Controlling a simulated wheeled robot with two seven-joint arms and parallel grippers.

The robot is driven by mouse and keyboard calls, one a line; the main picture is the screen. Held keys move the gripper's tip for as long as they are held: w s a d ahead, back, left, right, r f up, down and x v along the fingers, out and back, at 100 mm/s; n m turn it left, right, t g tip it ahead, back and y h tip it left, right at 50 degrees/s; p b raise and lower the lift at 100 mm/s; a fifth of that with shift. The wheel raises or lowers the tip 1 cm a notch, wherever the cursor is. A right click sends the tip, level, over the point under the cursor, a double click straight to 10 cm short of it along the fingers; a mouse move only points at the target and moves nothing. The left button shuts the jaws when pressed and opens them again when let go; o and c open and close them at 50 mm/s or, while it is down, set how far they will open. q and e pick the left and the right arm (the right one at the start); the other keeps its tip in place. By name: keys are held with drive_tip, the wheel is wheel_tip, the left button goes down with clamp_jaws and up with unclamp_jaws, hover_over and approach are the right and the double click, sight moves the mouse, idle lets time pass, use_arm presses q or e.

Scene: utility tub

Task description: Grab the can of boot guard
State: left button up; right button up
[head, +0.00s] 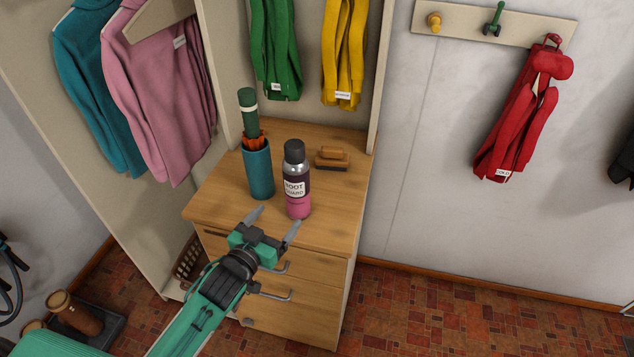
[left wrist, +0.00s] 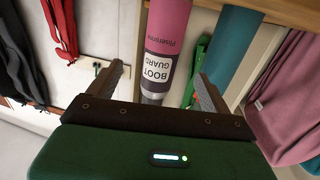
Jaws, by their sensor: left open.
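The can of boot guard (head: 297,188) stands upright near the front edge of the wooden cabinet top. It is pink below and dark above, with a white label and a black cap. It also shows in the left wrist view (left wrist: 163,45), upside down there, ahead of the fingers and in line with the gap between them. My left gripper (head: 275,224) is open and empty, in front of the can and pointing toward it. The open fingers also show in the left wrist view (left wrist: 160,88). My right gripper is not in view.
A teal cylinder (head: 259,172) holding a green-handled item (head: 248,108) stands just left of the can. A wooden brush (head: 332,158) lies behind it to the right. The cabinet top (head: 335,200) is bare to the can's right. Clothes (head: 165,90) hang at left.

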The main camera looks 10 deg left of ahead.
sight(292, 196)
use_arm(q)
drive_tip(key=p+x, duration=0.2)
drive_tip(key=x, duration=0.6)
drive_tip(key=shift+r, duration=0.2)
drive_tip(key=shift+w+r+p, duration=0.1)
drive_tip(key=shift+w+p, duration=0.2)
drive_tip(key=shift+w, duration=0.4)
drive_tip(key=p+x, duration=0.1)
drive_tip(key=x, duration=0.2)
drive_tip(key=shift+w, duration=0.2)
drive_tip(key=shift+w+d, duration=0.1)
drive_tip(key=shift+w, duration=0.4)
drive_tip(key=shift+c, duration=0.4)
drive_tip(key=c, duration=1.1)
drive_tip(key=shift+c, duration=0.4)
